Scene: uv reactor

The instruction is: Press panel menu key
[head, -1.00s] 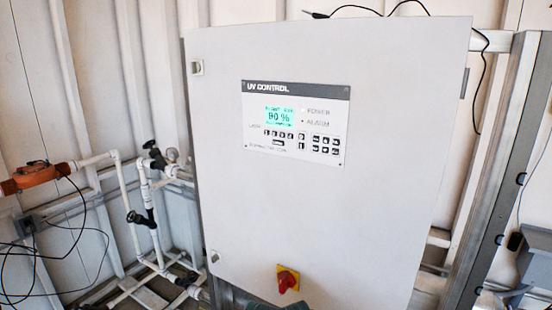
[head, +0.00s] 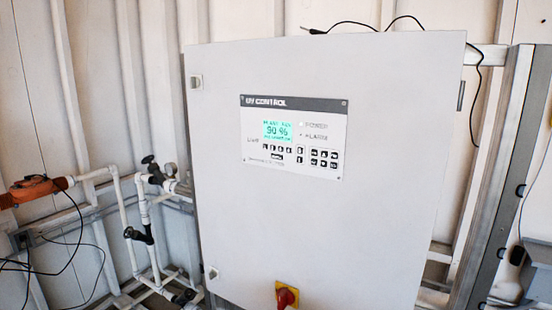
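The UV control panel (head: 293,137) is a light plate with a dark title strip, set in the upper part of a large grey cabinet door (head: 370,215). A wider key (head: 277,157) lies under the row below the display. Neither of my grippers is in view.
A red rotary switch on a yellow plate (head: 286,296) is low on the cabinet door. White pipes with black valves (head: 138,236) and an orange fitting (head: 38,190) stand at the left. A metal post (head: 497,190) rises at the right. The space before the panel is clear.

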